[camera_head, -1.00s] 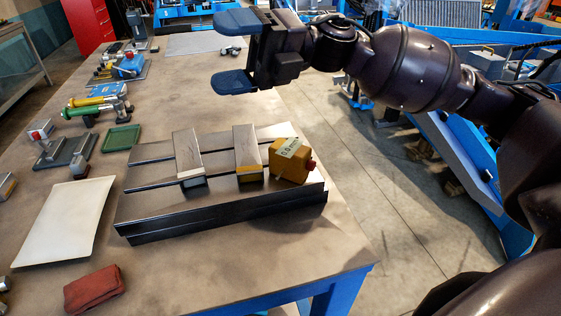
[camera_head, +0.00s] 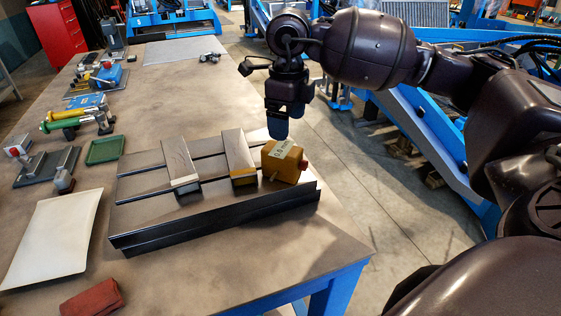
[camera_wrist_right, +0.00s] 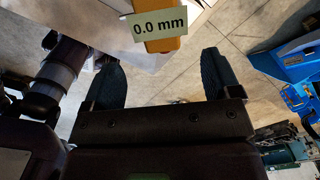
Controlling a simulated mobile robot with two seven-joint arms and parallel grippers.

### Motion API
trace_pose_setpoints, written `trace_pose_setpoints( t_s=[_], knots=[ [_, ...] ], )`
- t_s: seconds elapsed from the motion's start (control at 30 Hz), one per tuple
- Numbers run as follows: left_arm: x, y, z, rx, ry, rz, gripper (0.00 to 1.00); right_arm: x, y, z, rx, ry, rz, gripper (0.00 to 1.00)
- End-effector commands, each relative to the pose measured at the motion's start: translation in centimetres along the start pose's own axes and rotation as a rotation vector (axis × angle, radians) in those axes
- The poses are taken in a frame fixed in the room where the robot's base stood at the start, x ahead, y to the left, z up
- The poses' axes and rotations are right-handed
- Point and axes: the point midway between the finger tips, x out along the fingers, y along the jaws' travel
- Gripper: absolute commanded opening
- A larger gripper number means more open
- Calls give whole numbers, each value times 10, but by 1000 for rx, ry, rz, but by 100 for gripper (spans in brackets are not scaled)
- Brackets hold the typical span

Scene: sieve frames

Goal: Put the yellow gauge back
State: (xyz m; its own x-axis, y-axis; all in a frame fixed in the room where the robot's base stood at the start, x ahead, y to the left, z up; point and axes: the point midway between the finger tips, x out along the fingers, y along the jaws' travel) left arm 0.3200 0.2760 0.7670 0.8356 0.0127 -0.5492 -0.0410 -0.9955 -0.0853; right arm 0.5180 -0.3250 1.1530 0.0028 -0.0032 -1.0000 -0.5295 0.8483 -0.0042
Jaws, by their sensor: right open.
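The yellow gauge (camera_head: 283,163), a block with a pale label and a red knob, sits at the right end of the dark slotted metal fixture (camera_head: 215,222), beside the bar with a yellow end (camera_head: 239,157). In the right wrist view the gauge (camera_wrist_right: 166,46) shows its "0.0 mm" label beyond and between the two fingertips. My right gripper (camera_head: 277,130) points down just behind the gauge, open and empty. Its blue fingers appear apart in the right wrist view (camera_wrist_right: 160,62). The contact between fingers and gauge cannot be made out. My left gripper is not in view.
A second bar with a white end (camera_head: 180,160) lies across the fixture. A green tray (camera_head: 104,151), a white sheet (camera_head: 50,240) and a red cloth-like item (camera_head: 92,298) lie to the left. Several tools line the table's left side. The table's right edge is close to the fixture.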

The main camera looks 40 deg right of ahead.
Motion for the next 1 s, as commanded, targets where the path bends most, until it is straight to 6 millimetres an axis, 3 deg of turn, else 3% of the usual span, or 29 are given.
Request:
trace_pose_setpoints(
  t_s=[0.17, 0.4, 0.67, 1.0],
  knots=[
    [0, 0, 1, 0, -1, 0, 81, 13, 1, 0, 11, 4, 3, 83],
    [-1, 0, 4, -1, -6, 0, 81, 47, 1, 0, 9, 3, 5, 83],
    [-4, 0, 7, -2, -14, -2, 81, 62, 1, 3, 8, 0, 5, 83],
    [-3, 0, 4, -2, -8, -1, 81, 104, 0, 11, 9, 3, 6, 83]
  ],
)
